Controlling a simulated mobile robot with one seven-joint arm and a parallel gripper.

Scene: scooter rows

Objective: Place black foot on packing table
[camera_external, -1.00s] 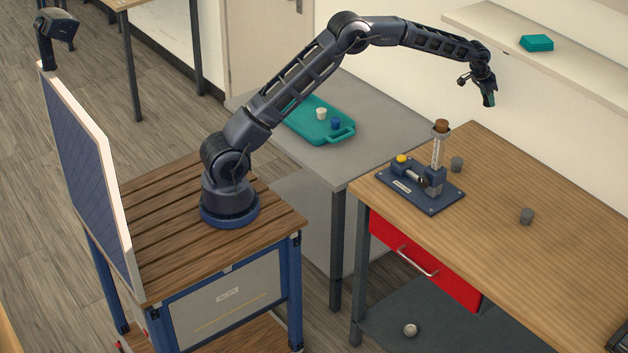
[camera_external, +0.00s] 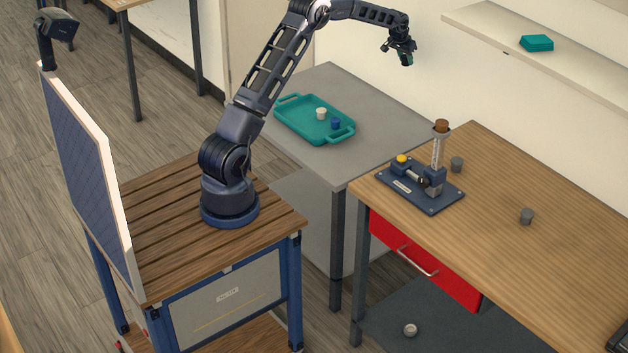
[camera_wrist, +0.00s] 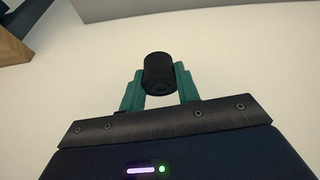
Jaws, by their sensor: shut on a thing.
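My gripper (camera_external: 405,58) hangs in the air above the back right part of the grey table (camera_external: 385,122), against the wall. It is shut on the black foot (camera_wrist: 158,73), a short dark cylinder between the teal fingers in the wrist view. In the outside view the foot is too small to make out clearly. A wooden-topped table (camera_external: 575,265) with a red drawer stands to the right of the grey one. The pictures do not label which of these is the packing table.
A teal tray (camera_external: 288,124) with a white piece (camera_external: 321,113) and a blue piece (camera_external: 336,123) is on the grey table. A press-like fixture (camera_external: 422,190) and grey pieces (camera_external: 456,164) (camera_external: 526,216) stand on the wooden table. A shelf (camera_external: 575,62) holds a teal box (camera_external: 537,43).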

